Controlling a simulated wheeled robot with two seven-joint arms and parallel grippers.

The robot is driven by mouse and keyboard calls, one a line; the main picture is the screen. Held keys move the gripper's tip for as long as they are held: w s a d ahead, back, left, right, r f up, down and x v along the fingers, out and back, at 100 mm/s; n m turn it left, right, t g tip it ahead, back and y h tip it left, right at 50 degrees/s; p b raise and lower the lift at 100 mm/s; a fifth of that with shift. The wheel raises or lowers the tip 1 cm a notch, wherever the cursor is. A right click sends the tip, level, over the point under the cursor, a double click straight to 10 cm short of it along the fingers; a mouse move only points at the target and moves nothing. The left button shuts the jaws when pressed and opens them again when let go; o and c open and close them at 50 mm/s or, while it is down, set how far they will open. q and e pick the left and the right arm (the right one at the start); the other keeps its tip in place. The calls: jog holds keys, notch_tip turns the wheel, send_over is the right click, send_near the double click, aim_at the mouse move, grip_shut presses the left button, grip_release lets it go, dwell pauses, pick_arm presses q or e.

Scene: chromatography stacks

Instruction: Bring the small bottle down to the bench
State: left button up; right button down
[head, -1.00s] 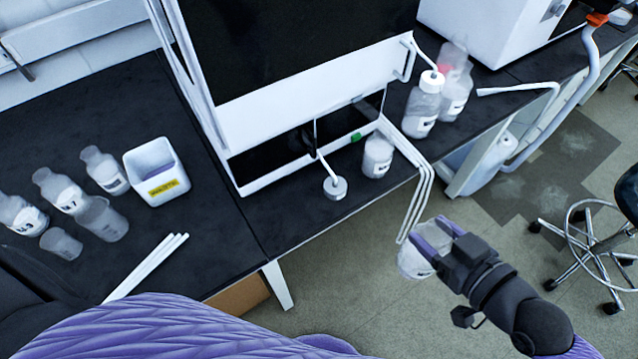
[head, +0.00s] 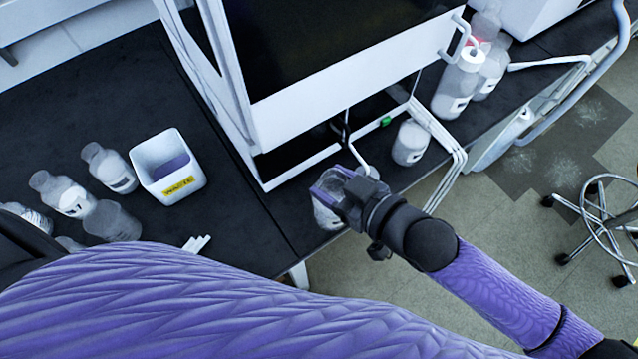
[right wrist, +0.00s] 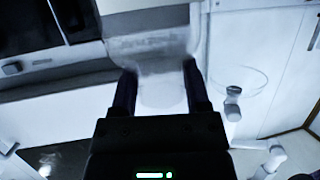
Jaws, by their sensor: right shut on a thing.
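My right gripper (head: 332,186) is shut on the small bottle (head: 327,214), a clear bottle with a pale label. In the head view it shows against the front edge of the black bench (head: 236,222), in front of the white instrument stack. The gripper hides much of it, and I cannot tell whether its base touches the bench. In the right wrist view the bottle (right wrist: 160,92) sits between the two dark fingers (right wrist: 160,90). My left gripper is not in view.
A white waste bin (head: 170,187) and several clear bottles (head: 109,167) stand on the left. A larger capped bottle (head: 457,88) stands farther right. Bench left of the gripper is clear.

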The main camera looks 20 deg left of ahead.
jog(key=w+a, duration=0.2)
jog(key=a, duration=0.1)
jog(key=shift+w+b, duration=0.15)
jog(key=shift+b, duration=0.15)
notch_tip(320, 180, down, 7)
jog(key=b, duration=0.3)
jog(key=shift+w+a, duration=0.15)
jog(key=shift+c, duration=0.3)
grip_release()
